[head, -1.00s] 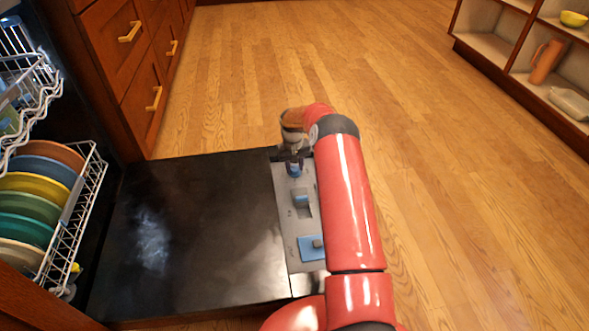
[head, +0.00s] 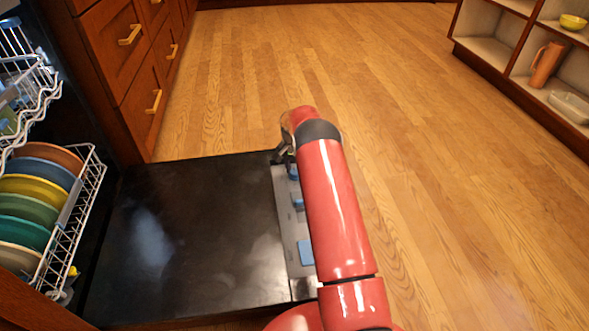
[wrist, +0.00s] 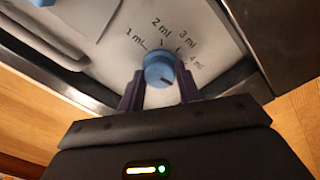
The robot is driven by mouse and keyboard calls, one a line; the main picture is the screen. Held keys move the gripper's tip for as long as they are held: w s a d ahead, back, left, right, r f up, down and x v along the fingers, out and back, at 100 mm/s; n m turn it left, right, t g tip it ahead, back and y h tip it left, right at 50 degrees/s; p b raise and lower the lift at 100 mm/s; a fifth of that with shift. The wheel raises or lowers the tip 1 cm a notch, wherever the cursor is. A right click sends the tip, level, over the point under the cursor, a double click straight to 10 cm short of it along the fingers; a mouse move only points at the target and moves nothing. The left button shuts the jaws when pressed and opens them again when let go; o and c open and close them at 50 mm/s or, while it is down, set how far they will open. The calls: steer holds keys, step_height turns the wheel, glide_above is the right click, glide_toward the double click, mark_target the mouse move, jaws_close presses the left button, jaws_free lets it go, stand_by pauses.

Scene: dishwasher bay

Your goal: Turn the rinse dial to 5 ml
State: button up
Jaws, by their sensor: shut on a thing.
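The round blue rinse dial (wrist: 158,68) sits on the grey panel at the edge of the open dishwasher door. The labels 1 ml, 2 ml, 3 ml and 4 ml show around its far side; no 5 ml label can be seen. A dark mark on the dial's face points down and to the right, past the 4 ml label. My gripper (wrist: 160,92) is shut on the dial, one dark finger on each side. In the head view the dial (head: 293,173) is partly covered by my arm.
The lowered black door (head: 190,240) lies flat. Its grey panel also holds a blue slider (head: 298,203) and a blue flap (head: 306,250). The dish rack (head: 85,210) with several plates is at left. Open floor lies beyond.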

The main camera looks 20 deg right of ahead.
stand_by(0.5)
steer(key=o, duration=1)
steer(key=shift+w+r+p, duration=0.15)
steer(key=shift+r+p, duration=0.55)
steer(key=shift+r, duration=3.2)
steer(key=shift+a, duration=0.1)
